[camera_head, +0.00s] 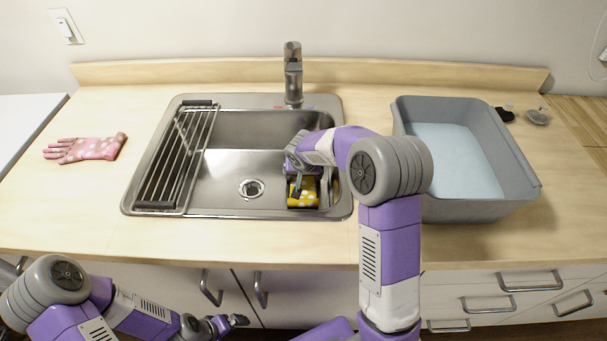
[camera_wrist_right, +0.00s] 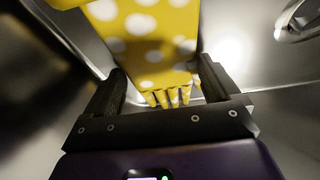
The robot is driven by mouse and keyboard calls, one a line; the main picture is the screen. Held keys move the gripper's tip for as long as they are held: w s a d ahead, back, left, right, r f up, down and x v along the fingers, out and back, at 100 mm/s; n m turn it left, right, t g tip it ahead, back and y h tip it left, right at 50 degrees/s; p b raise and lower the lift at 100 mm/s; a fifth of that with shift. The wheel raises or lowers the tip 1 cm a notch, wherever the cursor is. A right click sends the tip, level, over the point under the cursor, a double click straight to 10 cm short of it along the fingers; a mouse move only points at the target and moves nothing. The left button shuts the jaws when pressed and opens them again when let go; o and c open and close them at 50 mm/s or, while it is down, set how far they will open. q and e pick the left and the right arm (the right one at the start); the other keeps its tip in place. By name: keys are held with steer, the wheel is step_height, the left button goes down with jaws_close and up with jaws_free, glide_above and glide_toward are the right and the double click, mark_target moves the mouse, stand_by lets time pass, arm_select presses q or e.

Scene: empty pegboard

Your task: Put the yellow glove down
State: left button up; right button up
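The yellow glove (camera_head: 303,192) with white dots is in the right part of the sink (camera_head: 222,172), partly hidden by my right arm. In the right wrist view the glove (camera_wrist_right: 150,45) spans the upper middle, its fingers pointing toward the gripper's base. My right gripper (camera_wrist_right: 162,85) has its two dark fingers wide apart, one on each side of the glove; whether they touch it is unclear. In the head view my right gripper (camera_head: 297,185) is down inside the sink beside the glove. My left gripper (camera_head: 232,321) is low in front of the cabinets, away from the glove.
A pink dotted glove (camera_head: 90,148) lies on the counter at left. A wire rack (camera_head: 178,160) covers the sink's left side. A tap (camera_head: 293,75) stands behind. A grey tub (camera_head: 515,190) sits at right, with small dark items (camera_head: 505,114) beyond it.

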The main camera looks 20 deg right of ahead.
steer(key=shift+o, duration=0.7)
steer(key=shift+r, duration=0.15)
steer(key=shift+r+p, duration=0.2)
steer(key=shift+p, duration=0.15)
steer(key=p+v, duration=0.4)
steer(key=v, duration=0.8)
steer(key=shift+r, duration=0.3)
